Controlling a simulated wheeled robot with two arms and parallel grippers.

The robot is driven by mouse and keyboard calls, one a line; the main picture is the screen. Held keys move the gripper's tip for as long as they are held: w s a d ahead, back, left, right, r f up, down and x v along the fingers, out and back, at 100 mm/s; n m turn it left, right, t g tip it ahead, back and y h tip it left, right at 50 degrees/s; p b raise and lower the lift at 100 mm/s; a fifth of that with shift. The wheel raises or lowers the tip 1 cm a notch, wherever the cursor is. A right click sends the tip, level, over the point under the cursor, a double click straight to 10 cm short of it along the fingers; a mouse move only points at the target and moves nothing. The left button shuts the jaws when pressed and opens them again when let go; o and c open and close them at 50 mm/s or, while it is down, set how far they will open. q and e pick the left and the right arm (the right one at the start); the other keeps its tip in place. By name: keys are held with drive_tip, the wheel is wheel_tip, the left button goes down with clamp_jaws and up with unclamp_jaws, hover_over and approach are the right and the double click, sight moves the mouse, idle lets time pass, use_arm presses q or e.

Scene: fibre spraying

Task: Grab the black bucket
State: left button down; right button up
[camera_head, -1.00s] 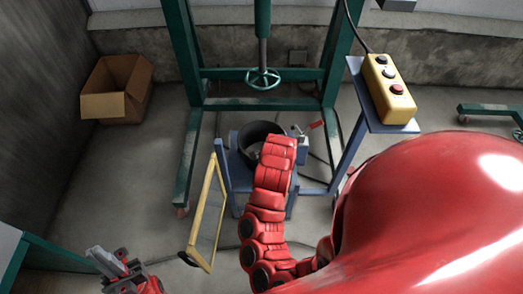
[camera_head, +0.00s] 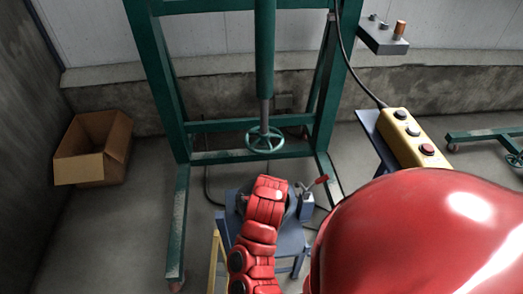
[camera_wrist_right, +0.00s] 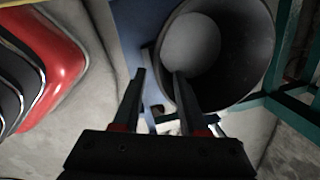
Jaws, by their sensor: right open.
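The black bucket (camera_wrist_right: 245,80) fills the upper right of the right wrist view, its open mouth showing a grey inside. My right gripper (camera_wrist_right: 160,74) is open at the bucket's near wall. Its left finger shows outside the rim and its right finger overlaps the mouth, so the two straddle the wall in the picture. I cannot tell whether either finger touches it. In the head view my red right arm covers most of the bucket and hides the gripper. My left gripper is in neither current view.
A blue stand (camera_head: 292,238) is under my arm, inside a green frame (camera_head: 178,225) with a handwheel (camera_head: 265,139). A yellow button box (camera_head: 412,136) is at right. An open cardboard box (camera_head: 80,168) sits at left. Floor between box and frame is clear.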

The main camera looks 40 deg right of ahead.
drive_tip(key=f, duration=0.2)
drive_tip(key=w+f, duration=0.1)
drive_tip(key=f, duration=0.4)
drive_tip(key=shift+w+d, duration=0.15)
drive_tip(key=shift+w+f+b, duration=0.2)
drive_tip(key=shift+f+b, duration=0.05)
drive_tip(key=shift+f, duration=0.6)
drive_tip(key=shift+w+f+b, duration=0.2)
drive_tip(key=shift+f, duration=0.7)
drive_tip(key=shift+w+f+b, duration=0.2)
drive_tip(key=shift+f+b, duration=0.05)
drive_tip(key=shift+f, duration=0.6)
clamp_jaws()
drive_tip(key=shift+r, duration=0.1)
